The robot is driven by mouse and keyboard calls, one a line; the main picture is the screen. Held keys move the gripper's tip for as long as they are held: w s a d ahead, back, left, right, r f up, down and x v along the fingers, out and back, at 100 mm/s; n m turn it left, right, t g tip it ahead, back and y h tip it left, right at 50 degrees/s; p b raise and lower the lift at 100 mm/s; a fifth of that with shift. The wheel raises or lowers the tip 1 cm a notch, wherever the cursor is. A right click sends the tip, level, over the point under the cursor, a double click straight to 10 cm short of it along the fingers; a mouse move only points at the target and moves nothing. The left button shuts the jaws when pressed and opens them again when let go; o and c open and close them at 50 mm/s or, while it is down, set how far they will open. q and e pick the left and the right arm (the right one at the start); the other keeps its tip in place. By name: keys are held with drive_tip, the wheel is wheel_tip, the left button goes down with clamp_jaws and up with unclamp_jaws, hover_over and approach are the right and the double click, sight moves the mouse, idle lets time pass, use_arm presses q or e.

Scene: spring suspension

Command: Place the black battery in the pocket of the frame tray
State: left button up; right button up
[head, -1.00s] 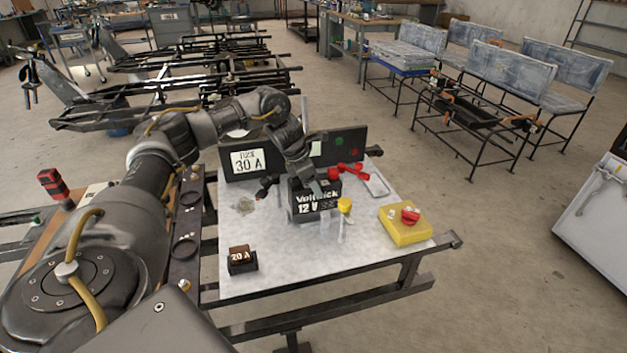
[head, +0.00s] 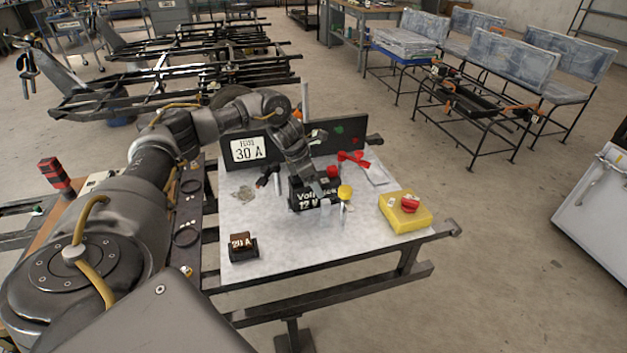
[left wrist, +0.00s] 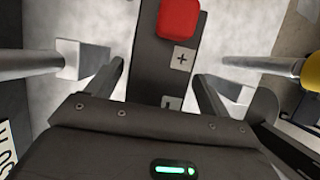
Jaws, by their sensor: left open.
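The black battery (head: 306,198), with white lettering and "12 V", stands upright in the middle of the pale frame tray (head: 265,215). Its lower edge is cut off in the head view, as if sunk in the tray. The pocket itself is hidden under it. In the left wrist view the battery top (left wrist: 160,72) shows a red terminal and plus and minus marks. My left gripper (head: 318,186) is over the battery from above. In the left wrist view its dark fingers (left wrist: 163,92) are apart on either side of the battery. My right gripper is not in view.
Pale posts stand beside the battery, one with a yellow cap (head: 345,192). A black "30 A" panel (head: 250,150) rises behind.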

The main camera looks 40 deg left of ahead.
use_arm(q)
drive_tip(key=v, duration=1.1)
drive_tip(key=shift+p, duration=0.3)
drive_tip(key=shift+s+a+r, duration=0.1)
drive_tip(key=shift+s+r, duration=0.05)
drive_tip(key=shift+r, duration=0.35)
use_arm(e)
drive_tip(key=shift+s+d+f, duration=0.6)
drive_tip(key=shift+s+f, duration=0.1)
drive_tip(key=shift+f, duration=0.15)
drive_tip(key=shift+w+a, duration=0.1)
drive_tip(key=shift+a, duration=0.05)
